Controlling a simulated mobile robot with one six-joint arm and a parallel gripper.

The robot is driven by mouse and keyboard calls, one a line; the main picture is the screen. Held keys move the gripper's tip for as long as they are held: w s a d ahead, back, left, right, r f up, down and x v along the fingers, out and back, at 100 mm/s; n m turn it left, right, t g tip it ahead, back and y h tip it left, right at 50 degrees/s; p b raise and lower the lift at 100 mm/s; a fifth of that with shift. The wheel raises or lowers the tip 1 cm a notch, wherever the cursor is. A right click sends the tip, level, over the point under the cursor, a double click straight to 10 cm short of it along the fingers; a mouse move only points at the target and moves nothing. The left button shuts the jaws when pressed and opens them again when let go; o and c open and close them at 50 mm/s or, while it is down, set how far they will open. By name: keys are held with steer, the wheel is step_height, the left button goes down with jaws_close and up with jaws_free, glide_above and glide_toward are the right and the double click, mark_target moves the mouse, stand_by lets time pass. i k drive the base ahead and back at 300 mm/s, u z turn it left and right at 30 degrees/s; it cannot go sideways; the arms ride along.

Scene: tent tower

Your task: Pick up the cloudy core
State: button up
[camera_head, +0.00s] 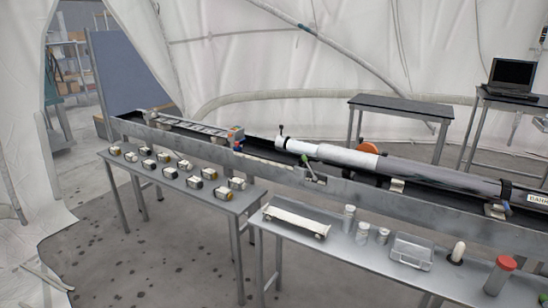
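No single thing can be told for certain as the cloudy core. Several short pale pieces with brown or dark ends lie in rows on the left table (190,194), such as the front piece (221,193) and the far left piece (115,151). They are too small to tell clear from cloudy. A long whitish bar (296,218) lies on the right table. A white cylinder (330,152) joins a long grey tube (430,173) on the rail bench. My gripper is not in view.
The right table (345,255) also holds small capped bottles (349,217), a clear box (411,251), a white round-topped piece (457,252) and a red-lidded jar (500,274). The long metal bench (270,170) runs behind both tables. Open floor (130,260) lies at front left.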

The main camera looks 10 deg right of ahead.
mark_target(298, 146)
steer(key=u, duration=0.15)
steer(key=k, duration=0.65)
steer(key=u, duration=0.95)
steer(key=i, duration=2.4)
steer(key=z, duration=0.5)
